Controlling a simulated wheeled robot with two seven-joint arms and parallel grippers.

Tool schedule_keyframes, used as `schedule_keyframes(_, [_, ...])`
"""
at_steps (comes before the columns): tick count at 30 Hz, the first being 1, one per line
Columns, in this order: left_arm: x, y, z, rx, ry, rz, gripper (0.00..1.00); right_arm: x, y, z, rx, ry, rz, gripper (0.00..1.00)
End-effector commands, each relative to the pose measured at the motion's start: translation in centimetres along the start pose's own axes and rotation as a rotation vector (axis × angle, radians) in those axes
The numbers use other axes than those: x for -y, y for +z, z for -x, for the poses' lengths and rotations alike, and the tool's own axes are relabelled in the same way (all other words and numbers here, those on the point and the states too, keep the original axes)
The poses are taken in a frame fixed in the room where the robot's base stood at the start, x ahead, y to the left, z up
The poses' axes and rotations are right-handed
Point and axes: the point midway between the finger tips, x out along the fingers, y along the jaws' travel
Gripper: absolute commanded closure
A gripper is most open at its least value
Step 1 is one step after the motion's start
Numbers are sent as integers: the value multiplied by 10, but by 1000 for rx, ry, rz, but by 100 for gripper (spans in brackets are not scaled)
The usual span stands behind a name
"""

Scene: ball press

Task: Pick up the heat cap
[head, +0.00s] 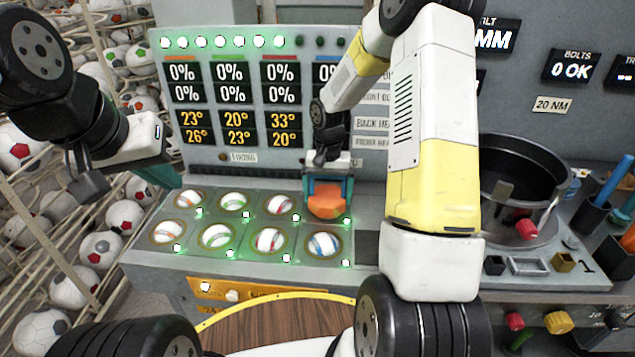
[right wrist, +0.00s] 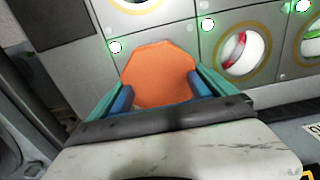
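The orange heat cap (head: 326,201) is over the back right socket of the ball panel (head: 365,215). My right gripper (head: 328,190) reaches down to it, with a finger against each side. In the right wrist view the cap is an orange block with cut corners (right wrist: 158,75), between the blue pads of the fingers (right wrist: 160,92). Whether the cap rests on the panel or is raised cannot be told. The socket behind it is hidden. My left gripper (head: 160,180) is at the far left beside the panel; its fingers are mostly hidden.
Several striped balls, one at the front left (head: 167,232), sit in lit sockets. A display board (head: 235,100) stands behind the panel. A black round pan (head: 515,180) with a red knob is at right. Wire racks of footballs (head: 100,245) stand at left.

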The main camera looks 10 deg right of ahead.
Motion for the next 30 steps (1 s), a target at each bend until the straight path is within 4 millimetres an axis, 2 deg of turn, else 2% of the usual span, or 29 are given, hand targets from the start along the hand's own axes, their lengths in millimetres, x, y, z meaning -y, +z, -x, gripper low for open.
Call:
schedule_keyframes(1, [0,0,0,0,0,0,100,0,0,0,0,0,0,18])
schedule_keyframes(10, [0,0,0,0,0,0,100,0,0,0,0,0,0,77])
schedule_keyframes(22, [0,0,0,0,0,0,100,0,-1,7,-4,-1,-1,78])
schedule_keyframes(30, [0,0,0,0,0,0,100,0,-2,35,-6,-2,-2,78])
